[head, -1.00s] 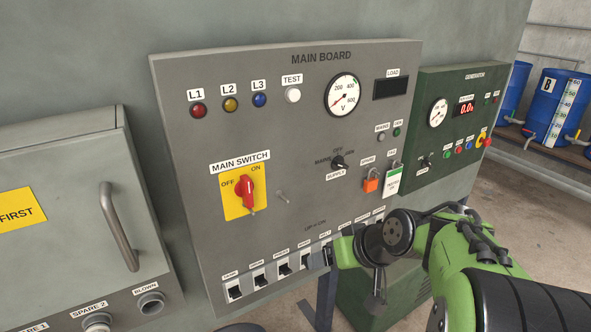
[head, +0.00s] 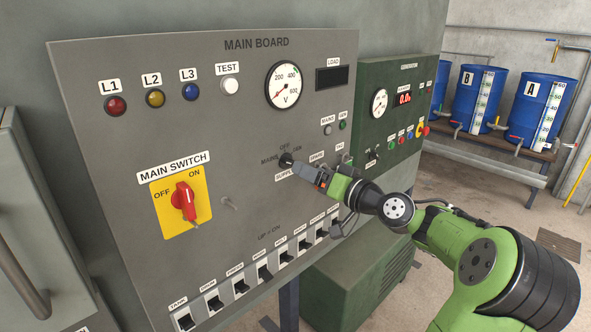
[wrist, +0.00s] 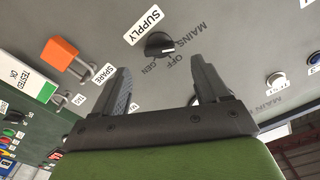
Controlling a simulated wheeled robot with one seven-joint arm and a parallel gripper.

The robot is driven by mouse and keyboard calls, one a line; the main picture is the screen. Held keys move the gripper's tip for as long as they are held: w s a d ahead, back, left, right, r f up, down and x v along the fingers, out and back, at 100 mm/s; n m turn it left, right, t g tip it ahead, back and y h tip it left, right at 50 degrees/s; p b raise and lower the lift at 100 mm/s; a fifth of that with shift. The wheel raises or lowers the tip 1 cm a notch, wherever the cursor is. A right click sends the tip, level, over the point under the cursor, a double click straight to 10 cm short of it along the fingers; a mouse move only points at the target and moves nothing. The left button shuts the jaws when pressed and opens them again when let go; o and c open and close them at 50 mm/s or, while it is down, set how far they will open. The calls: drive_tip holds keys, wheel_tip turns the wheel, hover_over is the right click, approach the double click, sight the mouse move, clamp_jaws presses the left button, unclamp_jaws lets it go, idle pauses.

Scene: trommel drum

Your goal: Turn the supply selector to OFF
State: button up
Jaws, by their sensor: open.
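The supply selector (head: 286,159) is a small black knob on the grey main board, with MAINS, OFF and GEN printed around it. In the wrist view the knob (wrist: 157,46) shows a white mark on its side towards MAINS and OFF; I cannot tell exactly which it points to. My gripper (head: 295,165) reaches the knob from the right in the head view and partly hides it. In the wrist view my gripper (wrist: 160,68) is open and empty, its two dark fingers apart, with the knob just beyond the gap between the tips.
An orange padlock (wrist: 60,52) and a white tag (wrist: 33,84) hang beside the selector. The red main switch (head: 184,202) and a row of breakers (head: 264,273) share the board. The green generator panel (head: 372,75) is to the right. Blue drums (head: 538,112) stand behind.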

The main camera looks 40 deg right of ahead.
sight(289, 162)
drive_tip(key=w, duration=0.5)
drive_tip(key=shift+w, duration=0.35)
drive_tip(key=c, duration=1.1)
drive_tip(key=shift+o, duration=0.2)
